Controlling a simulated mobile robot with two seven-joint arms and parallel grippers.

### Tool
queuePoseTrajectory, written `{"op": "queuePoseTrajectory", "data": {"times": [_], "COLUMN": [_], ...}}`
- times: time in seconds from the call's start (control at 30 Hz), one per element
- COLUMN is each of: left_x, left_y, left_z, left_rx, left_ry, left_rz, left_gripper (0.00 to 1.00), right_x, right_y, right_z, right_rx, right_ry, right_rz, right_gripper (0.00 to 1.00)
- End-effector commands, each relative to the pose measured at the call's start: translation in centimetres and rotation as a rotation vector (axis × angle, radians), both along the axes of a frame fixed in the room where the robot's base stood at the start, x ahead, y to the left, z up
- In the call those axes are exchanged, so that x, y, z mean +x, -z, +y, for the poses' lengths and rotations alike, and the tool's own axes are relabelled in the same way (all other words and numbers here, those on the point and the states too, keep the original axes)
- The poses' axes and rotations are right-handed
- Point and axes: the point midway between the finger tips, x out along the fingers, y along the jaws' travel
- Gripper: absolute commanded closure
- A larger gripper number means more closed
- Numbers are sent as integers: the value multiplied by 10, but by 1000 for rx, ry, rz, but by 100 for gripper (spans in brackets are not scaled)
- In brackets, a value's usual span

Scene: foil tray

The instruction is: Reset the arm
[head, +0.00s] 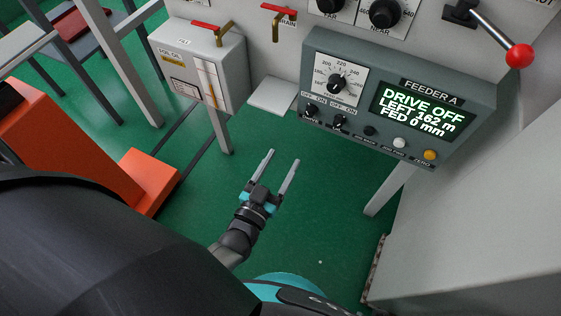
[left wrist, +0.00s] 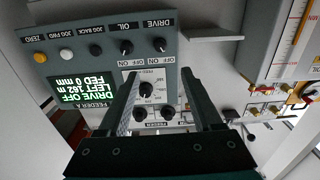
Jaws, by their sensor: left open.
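My left gripper (head: 275,172) is open and empty in the head view, over the green floor and below the grey feeder panel (head: 452,153). In the left wrist view its two fingers (left wrist: 166,95) stand apart, with the panel's dial (left wrist: 146,88) showing between them. The panel appears upside down there, and the fingers look apart from it. The panel's display (head: 417,112) reads DRIVE OFF, LEFT 162 m, FED 0 mm. My right gripper shows in neither view.
A grey oil box (head: 202,68) with a gauge stands left of the panel. A red-knobbed lever (head: 519,56) sticks out at the upper right. An orange block (head: 70,150) stands at the left. Green floor (head: 310,235) around the gripper is clear.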

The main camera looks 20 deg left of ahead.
Motion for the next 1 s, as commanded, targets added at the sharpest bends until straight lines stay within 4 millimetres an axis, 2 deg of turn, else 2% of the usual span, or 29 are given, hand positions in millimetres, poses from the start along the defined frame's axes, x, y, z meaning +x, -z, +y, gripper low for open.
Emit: {"op": "queuePoseTrajectory", "data": {"times": [0.37, 0.47, 0.53, 0.67, 0.7, 0.77, 0.8, 0.9, 1.0], "left_x": [-1, -6, -16, -60, -79, -110, -131, -181, -220], "left_y": [5, 30, 64, 145, 169, 199, 216, 246, 261], "left_z": [0, -1, -1, 9, 15, 26, 34, 53, 69], "left_rx": [3, 20, 42, 96, 113, 139, 156, 194, 222], "left_ry": [4, 28, 54, 102, 110, 116, 118, 110, 97], "left_rz": [17, 107, 228, 546, 651, 801, 897, 1102, 1251], "left_gripper": [33, 33, 33, 33, 33, 33, 33, 33, 33], "right_x": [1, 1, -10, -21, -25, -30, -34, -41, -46], "right_y": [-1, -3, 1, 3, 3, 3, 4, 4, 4], "right_z": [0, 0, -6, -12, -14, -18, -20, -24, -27], "right_rx": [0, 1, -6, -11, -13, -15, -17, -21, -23], "right_ry": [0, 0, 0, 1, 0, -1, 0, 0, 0], "right_rz": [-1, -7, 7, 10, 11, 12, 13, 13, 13], "right_gripper": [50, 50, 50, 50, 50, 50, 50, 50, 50]}}
